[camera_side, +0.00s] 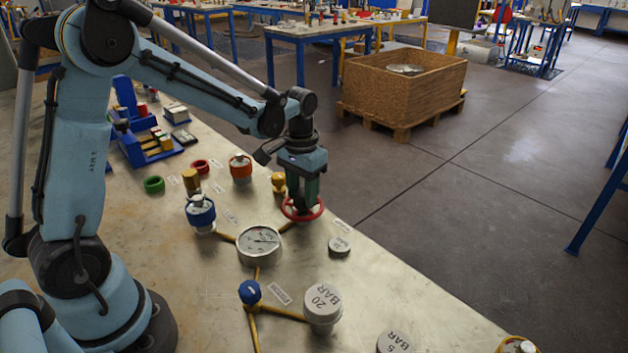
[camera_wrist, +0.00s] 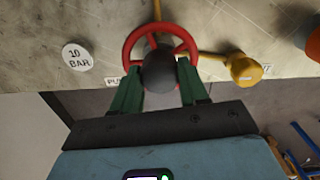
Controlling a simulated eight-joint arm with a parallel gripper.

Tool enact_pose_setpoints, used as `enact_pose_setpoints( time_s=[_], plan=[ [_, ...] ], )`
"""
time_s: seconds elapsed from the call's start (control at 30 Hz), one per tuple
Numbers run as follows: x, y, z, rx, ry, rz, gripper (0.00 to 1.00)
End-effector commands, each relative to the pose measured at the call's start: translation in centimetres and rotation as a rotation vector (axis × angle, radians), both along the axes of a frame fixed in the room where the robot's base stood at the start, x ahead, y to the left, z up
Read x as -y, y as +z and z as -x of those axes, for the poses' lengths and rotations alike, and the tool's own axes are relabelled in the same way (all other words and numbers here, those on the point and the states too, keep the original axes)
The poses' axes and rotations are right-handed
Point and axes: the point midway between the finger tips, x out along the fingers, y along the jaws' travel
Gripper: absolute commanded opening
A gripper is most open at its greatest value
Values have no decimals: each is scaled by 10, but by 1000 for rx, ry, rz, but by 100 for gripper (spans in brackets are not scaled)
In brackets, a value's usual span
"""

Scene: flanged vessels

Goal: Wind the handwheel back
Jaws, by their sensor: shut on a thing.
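The red handwheel (camera_side: 302,209) sits near the right edge of the metal bench top. My gripper (camera_side: 303,200) is directly above it, pointing down, with its fingers at the wheel. In the wrist view the red handwheel (camera_wrist: 160,48) shows its rim, spokes and a dark round hub. The green fingers of my gripper (camera_wrist: 158,82) reach the near part of the wheel, one on each side of the hub, and are shut on it. The exact contact points are partly hidden behind the hub.
A pressure gauge (camera_side: 260,245) and brass pipes lie left of the wheel. A yellow fitting (camera_side: 279,183) stands close behind it. A 10 BAR disc (camera_wrist: 77,57), 20 BAR vessel (camera_side: 322,305) and blue-collared vessel (camera_side: 201,213) stand around. The bench edge is close on the right.

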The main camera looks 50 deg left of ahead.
Motion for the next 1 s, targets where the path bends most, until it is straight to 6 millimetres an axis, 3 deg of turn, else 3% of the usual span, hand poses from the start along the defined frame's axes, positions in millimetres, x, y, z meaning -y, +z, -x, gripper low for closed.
enact_pose_setpoints(
  time_s=[0.5,1.0],
  plan=[
    [0,0,0,-2,447,-1,13],
    [0,0,0,-2,637,-1,13]
  ],
)
